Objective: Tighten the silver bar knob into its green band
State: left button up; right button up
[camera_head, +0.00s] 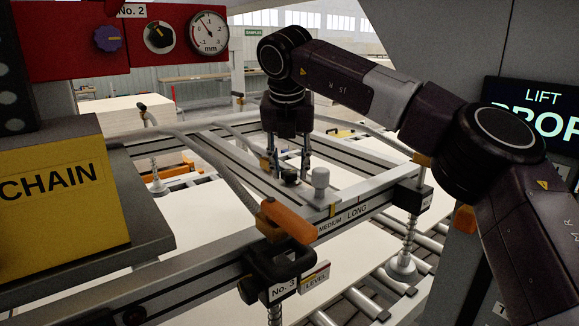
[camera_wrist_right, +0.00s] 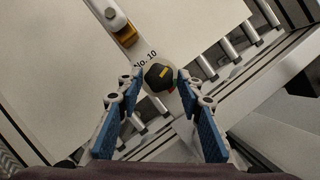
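A black knob (camera_head: 290,178) with a yellow mark sits on the gantry's silver bar (camera_head: 262,182). It also shows in the right wrist view (camera_wrist_right: 158,77), beside the label "No. 10", with a bit of red at its lower edge. I cannot make out a green band. My right gripper (camera_head: 289,166) points down over the black knob. In the wrist view its blue-padded fingers (camera_wrist_right: 161,80) are open, one on each side of the knob, with no clear contact. A silver upright knob (camera_head: 321,181) stands just right of the gripper. My left gripper is out of view.
An orange handle (camera_head: 287,219) and a black "No. 3" block (camera_head: 282,263) are in front. A red panel (camera_head: 76,40) with a gauge (camera_head: 209,33) is at upper left, a yellow "CHAIN" box (camera_head: 50,215) below it. A screen (camera_head: 535,118) is at right. Pale sheets lie below the frame.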

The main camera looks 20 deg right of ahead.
jog(key=c, duration=0.7)
jog(key=shift+a+m, duration=0.1)
jog(key=shift+m, duration=0.3)
jog(key=shift+w+a+r+m+g+h, duration=0.1)
jog(key=shift+m+g+h, duration=0.3)
jog(key=shift+m, duration=0.6)
jog(key=shift+w+m+g+h+p, duration=0.1)
jog(key=shift+m+g+h+p, duration=0.25)
jog(key=shift+m, duration=0.5)
jog(key=shift+m+g+h+p, duration=0.1)
jog(key=shift+m+h+p, duration=0.15)
jog(key=shift+m+p, duration=0.45)
jog(key=shift+m, duration=0.25)
jog(key=o, duration=1.2)
jog(key=shift+c, duration=0.2)
